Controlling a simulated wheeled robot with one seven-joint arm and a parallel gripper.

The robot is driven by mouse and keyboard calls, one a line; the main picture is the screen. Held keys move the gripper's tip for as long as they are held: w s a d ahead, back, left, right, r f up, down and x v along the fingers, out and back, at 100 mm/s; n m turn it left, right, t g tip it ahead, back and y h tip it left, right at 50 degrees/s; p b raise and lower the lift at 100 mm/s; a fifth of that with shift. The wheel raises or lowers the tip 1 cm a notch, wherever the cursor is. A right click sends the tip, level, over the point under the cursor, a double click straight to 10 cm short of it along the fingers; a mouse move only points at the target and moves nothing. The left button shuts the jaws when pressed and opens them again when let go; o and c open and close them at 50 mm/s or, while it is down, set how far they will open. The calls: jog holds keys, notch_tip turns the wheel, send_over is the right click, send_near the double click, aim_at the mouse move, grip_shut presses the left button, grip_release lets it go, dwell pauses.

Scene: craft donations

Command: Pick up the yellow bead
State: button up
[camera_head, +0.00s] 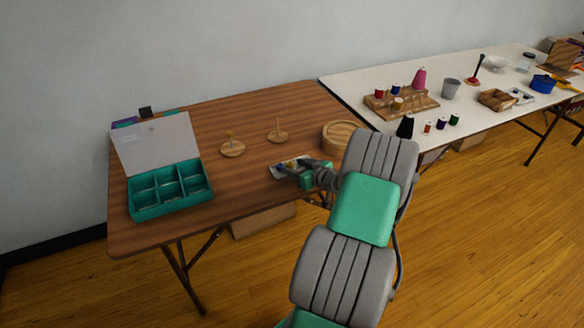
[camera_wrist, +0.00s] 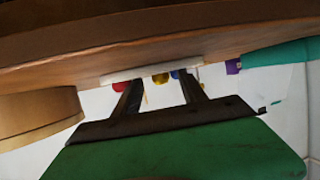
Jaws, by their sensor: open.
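The yellow bead (camera_wrist: 160,77) shows in the wrist view at a small white tray (camera_wrist: 205,72), between a red bead (camera_wrist: 120,88) and a blue bead (camera_wrist: 175,74). My gripper (camera_wrist: 158,88) is open, with its dark fingers on either side of the yellow bead in the picture. I cannot tell whether they touch it. In the head view my gripper (camera_head: 296,171) is low at the tray (camera_head: 277,174) near the brown table's front right edge. It hides part of the tray there, and the beads are very small.
A round wooden box (camera_head: 345,137) stands right of the tray. Two wooden peg stands (camera_head: 232,149) (camera_head: 278,136) stand behind it; the left one carries something yellow. An open teal compartment box (camera_head: 170,191) is at the left. A white table (camera_head: 470,105) holds spools and other goods.

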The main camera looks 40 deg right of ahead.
jog(key=shift+s+a+f, duration=0.1)
jog(key=shift+f, duration=0.35)
grip_shut()
